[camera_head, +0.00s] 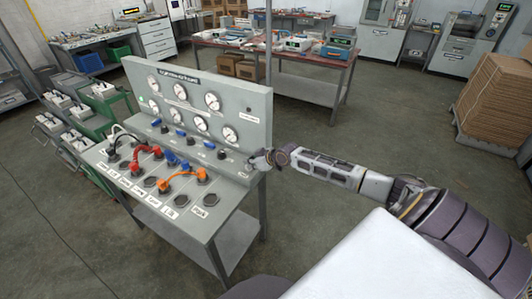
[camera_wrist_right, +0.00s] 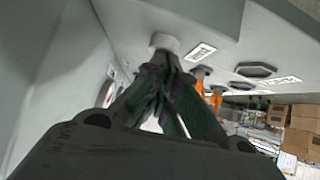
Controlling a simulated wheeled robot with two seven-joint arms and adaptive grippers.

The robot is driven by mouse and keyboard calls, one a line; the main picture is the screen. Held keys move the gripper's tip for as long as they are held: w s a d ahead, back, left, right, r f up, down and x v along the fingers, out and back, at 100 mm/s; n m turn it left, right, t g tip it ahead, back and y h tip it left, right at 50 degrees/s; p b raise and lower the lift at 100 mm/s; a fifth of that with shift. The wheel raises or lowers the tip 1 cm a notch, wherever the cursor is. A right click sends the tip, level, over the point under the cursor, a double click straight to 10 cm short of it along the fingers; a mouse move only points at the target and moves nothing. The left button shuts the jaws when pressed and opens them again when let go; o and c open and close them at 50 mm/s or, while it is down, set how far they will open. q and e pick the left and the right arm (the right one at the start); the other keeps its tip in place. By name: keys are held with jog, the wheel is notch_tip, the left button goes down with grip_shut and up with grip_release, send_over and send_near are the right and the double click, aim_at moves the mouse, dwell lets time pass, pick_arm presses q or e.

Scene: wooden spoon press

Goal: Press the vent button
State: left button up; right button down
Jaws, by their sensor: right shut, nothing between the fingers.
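The grey control panel (camera_head: 255,104) has gauges on its upright back and a sloped deck with sockets, cables and labels. My right gripper (camera_head: 256,161) is at the right end of the panel, low against the upright back. In the right wrist view its dark fingers (camera_wrist_right: 158,64) are shut and empty. The tips are at a round light-grey button (camera_wrist_right: 164,41) beside a white label (camera_wrist_right: 200,52). The label is too small to read, and I cannot tell whether the tips touch the button. In the head view my gripper hides this button. My left gripper is not in view.
Orange plugs (camera_head: 178,182) and a red cable (camera_head: 146,154) sit on the deck, left of my gripper. A white surface (camera_head: 375,262) is at the front right. Stacked cardboard (camera_head: 493,100) stands at the far right.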

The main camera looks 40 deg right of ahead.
aim_at(251, 171)
jog(key=shift+r+p, duration=1)
jog(key=shift+r, duration=0.65)
jog(key=shift+s+d+r, duration=0.1)
jog(key=shift+s+d, duration=0.15)
jog(key=shift+s, duration=0.15)
jog(key=shift+b+v, duration=0.3)
jog(key=shift+v, duration=0.7)
jog(key=v, duration=0.7)
jog(key=shift+w+a+r, duration=0.15)
jog(key=shift+r, duration=0.05)
